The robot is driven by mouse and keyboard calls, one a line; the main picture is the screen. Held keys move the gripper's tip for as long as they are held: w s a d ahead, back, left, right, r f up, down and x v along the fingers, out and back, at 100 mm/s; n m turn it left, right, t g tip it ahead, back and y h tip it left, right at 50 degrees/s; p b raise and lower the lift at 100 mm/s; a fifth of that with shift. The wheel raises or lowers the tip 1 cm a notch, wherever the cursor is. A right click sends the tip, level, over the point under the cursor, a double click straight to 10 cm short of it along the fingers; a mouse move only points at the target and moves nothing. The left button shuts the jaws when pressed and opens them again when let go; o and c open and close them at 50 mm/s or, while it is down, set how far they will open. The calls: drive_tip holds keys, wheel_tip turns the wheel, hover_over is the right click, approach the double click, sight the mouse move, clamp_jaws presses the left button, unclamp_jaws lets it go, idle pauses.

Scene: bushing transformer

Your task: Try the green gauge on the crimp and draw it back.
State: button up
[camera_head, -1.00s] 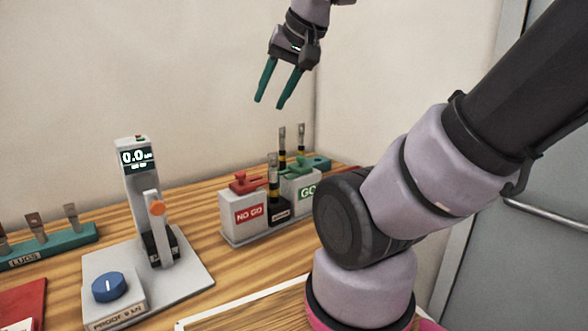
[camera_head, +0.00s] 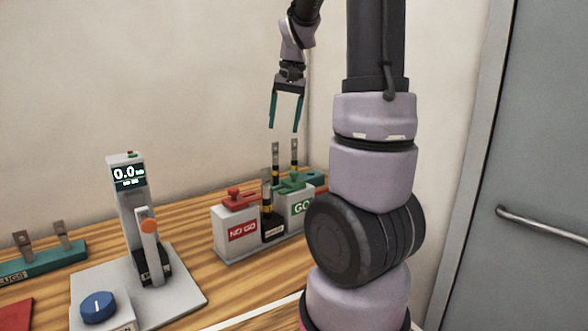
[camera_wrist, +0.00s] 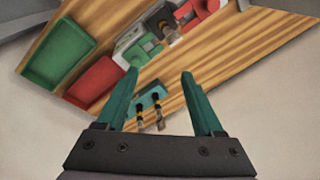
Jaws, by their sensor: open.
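The green gauge (camera_head: 297,183) is a green handle on a white block marked GO (camera_head: 302,203). Its green handle also shows in the wrist view (camera_wrist: 143,50). A crimped lug (camera_head: 267,190) with a black and yellow sleeve stands upright in a black holder (camera_head: 272,228), between the NO GO block and the GO block. My gripper (camera_head: 283,129) is open and empty, pointing down in the air above the standing lugs behind the gauges. In the wrist view, my gripper (camera_wrist: 160,73) has its teal fingers apart with nothing between the tips.
A red gauge (camera_head: 240,200) sits on the NO GO block (camera_head: 241,232). Two sleeved lugs (camera_head: 275,160) stand in a teal rack (camera_wrist: 150,97) behind. A tester (camera_head: 132,205) reading 0.0 stands left. Green (camera_wrist: 58,53) and red (camera_wrist: 95,82) trays show in the wrist view.

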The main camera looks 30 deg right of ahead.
drive_tip(key=g, duration=0.2)
hover_over(288, 181)
drive_tip(key=s, duration=0.2)
wheel_tip(288, 181, down, 5)
drive_tip(key=d+h, duration=0.1)
drive_tip(key=d, duration=0.1)
drive_tip(key=shift+m, duration=0.3)
drive_tip(key=f, duration=1.1)
drive_tip(key=shift+w+a, duration=0.2)
drive_tip(key=shift+w, duration=0.2)
clamp_jaws()
